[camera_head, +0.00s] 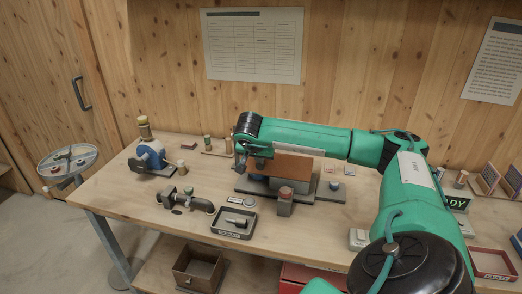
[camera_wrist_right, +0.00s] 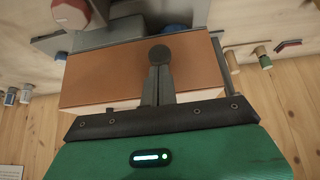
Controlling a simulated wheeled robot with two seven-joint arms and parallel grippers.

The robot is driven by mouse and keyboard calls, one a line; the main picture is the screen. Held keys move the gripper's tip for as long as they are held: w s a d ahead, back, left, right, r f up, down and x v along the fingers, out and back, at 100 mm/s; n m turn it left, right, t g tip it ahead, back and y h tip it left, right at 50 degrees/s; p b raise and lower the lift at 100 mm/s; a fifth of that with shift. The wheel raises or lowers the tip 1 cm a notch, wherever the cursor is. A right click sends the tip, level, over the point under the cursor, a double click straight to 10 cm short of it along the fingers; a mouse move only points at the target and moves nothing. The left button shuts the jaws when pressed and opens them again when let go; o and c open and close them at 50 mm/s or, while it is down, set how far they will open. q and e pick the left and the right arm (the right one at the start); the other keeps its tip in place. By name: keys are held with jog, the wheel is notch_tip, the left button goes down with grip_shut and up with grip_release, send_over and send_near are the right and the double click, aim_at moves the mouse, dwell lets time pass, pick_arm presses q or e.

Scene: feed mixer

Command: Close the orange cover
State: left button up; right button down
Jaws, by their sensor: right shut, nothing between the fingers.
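The orange cover (camera_head: 292,166) is a flat orange-brown panel over a grey and white box on the bench, partly behind my right arm in the head view. In the right wrist view the orange cover (camera_wrist_right: 105,76) fills the middle. My right gripper (camera_head: 241,166) points down at the cover's left end in the head view. In the wrist view its fingers (camera_wrist_right: 160,56) are shut together, empty, and overlap the cover. I cannot tell whether they touch it. The cover's exact tilt is unclear. My left gripper is not in view.
A black tray (camera_head: 215,227), a dark pipe fitting (camera_head: 190,201) and a blue machine (camera_head: 150,156) are to the left. A red tray (camera_head: 492,262) is at the right. The bench's front left is clear.

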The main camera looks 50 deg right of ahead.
aim_at(260, 169)
jog(key=shift+s+a+f+h+b, duration=0.2)
jog(key=shift+a+f+b, duration=0.1)
jog(key=shift+f, duration=0.25)
jog(key=shift+s+a+f+h+b, duration=0.1)
jog(key=shift+s+a+f+b, duration=0.15)
jog(key=shift+f, duration=0.25)
jog(key=shift+a+f+t+h+b, duration=0.15)
jog(key=shift+f+t+h+b, duration=0.25)
jog(key=shift+h+b, duration=0.15)
